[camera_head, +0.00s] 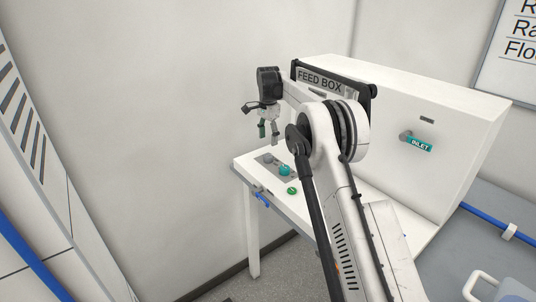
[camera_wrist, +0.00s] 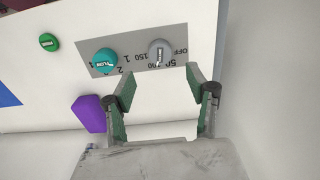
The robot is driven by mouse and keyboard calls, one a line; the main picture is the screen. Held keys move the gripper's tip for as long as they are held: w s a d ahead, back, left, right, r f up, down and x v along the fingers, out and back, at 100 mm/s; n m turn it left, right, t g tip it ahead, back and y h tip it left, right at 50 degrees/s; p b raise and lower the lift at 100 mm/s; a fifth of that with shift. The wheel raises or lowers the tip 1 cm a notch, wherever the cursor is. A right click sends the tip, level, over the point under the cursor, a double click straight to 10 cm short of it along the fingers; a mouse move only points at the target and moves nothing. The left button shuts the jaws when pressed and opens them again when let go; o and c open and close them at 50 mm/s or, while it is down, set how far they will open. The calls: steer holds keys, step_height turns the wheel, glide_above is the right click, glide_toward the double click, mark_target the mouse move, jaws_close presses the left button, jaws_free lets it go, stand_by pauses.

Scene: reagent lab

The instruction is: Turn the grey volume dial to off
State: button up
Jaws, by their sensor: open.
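The grey volume dial (camera_wrist: 161,53) sits on a grey plate marked with numbers and OFF in the wrist view. Its raised grip runs roughly up and down in that view; I cannot tell its exact setting. In the head view the grey dial (camera_head: 267,158) is small on the white panel, below my gripper. My gripper (camera_head: 269,139) is open and empty above the panel's far left corner. In the wrist view its fingertips (camera_wrist: 159,82) are spread to either side, with the dial beyond them and slightly above the gap. Nothing touches the dial.
A teal dial (camera_wrist: 104,61) shares the plate. A green button (camera_wrist: 49,42) lies farther left in the wrist view. A purple block-like part (camera_wrist: 89,114) juts from the panel's edge. The white FEED BOX (camera_head: 430,130) stands behind my arm.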

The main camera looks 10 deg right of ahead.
mark_target(268, 155)
step_height(268, 155, down, 8)
steer(key=shift+f+p, duration=0.15)
steer(key=shift+p, duration=0.3)
steer(key=shift+c, duration=0.3)
steer(key=c, duration=1.1)
